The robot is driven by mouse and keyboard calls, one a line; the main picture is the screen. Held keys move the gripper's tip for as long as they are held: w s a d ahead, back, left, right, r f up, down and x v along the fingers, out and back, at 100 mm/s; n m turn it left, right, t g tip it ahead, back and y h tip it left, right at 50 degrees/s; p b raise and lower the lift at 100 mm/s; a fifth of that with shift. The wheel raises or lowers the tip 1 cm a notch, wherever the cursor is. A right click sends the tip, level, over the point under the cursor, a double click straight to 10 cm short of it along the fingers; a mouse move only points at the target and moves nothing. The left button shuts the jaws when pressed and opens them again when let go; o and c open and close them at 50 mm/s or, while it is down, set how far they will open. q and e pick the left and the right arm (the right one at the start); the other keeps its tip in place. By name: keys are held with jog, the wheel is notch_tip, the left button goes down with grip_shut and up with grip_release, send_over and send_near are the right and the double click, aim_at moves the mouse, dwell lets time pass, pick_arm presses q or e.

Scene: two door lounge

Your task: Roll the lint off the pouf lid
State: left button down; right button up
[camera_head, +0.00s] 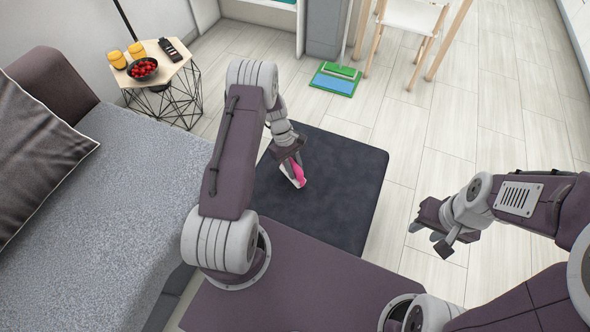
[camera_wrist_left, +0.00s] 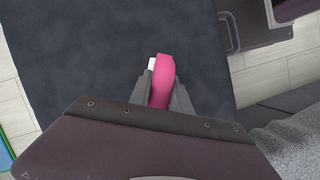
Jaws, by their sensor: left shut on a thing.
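The pouf lid (camera_head: 335,205) is a dark blue-grey square top in front of my base, and it fills much of the left wrist view (camera_wrist_left: 80,60). My left gripper (camera_head: 292,165) is shut on the pink handle of the lint roller (camera_head: 299,172), over the lid's left part. In the left wrist view the pink handle (camera_wrist_left: 163,80) sits between the fingers, with a bit of white beside it. I cannot tell whether the roller touches the lid. No separate lint can be made out. My right gripper (camera_head: 432,236) is open and empty, right of the lid.
A grey sofa (camera_head: 110,210) with a dark cushion (camera_head: 35,150) stands left of the pouf. A side table (camera_head: 160,65) holds a bowl of red fruit (camera_head: 143,69). The floor at right is clear.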

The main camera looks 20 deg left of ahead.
aim_at(295, 165)
pick_arm(q)
jog(key=shift+d+r+p, duration=0.1)
jog(key=shift+r+p, duration=0.25)
jog(key=shift+r, duration=0.35)
notch_tip(295, 165, up, 2)
jog(key=shift+r+p, duration=0.1)
jog(key=shift+p, duration=0.95)
jog(key=shift+r+p, duration=0.8)
jog(key=shift+r, duration=0.1)
